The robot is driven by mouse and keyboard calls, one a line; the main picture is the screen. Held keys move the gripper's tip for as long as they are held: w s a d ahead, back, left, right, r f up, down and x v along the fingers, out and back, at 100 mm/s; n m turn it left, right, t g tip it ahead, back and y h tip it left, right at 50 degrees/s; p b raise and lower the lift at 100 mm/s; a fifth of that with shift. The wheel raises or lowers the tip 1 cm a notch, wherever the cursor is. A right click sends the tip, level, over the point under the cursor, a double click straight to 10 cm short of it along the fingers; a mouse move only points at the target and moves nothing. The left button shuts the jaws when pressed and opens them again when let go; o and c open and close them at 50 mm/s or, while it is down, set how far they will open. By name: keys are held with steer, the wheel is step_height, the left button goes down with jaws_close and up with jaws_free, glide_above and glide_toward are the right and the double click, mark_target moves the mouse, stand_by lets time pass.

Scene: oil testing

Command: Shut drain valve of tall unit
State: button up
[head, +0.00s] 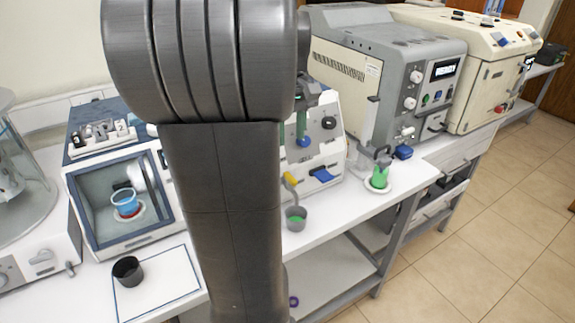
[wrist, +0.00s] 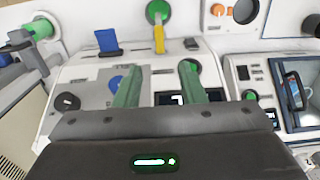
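A yellow lever valve (head: 290,181) sticks out low on the front of the white sloped unit (head: 329,150), above a grey cup with green liquid (head: 296,219). In the wrist view the yellow lever (wrist: 159,39) lies beyond my fingertips, with the cup (wrist: 157,11) past it. I cannot tell for sure whether this unit is the tall one. My gripper (wrist: 160,68) is open and empty, its green fingers apart over the unit's front panel. In the head view my gripper (head: 302,138) is partly hidden by my arm and is above the lever.
A blue knob (head: 306,141) and a blue rocker (head: 323,174) are close to my gripper. A flask of green liquid (head: 380,176) stands before the larger grey unit (head: 421,85). A blue-framed chamber (head: 122,200) and a dark cup (head: 128,271) are at left.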

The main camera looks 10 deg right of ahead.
step_height(320, 180, down, 12)
steer(key=shift+r, duration=0.15)
steer(key=shift+c, duration=0.5)
jaws_close()
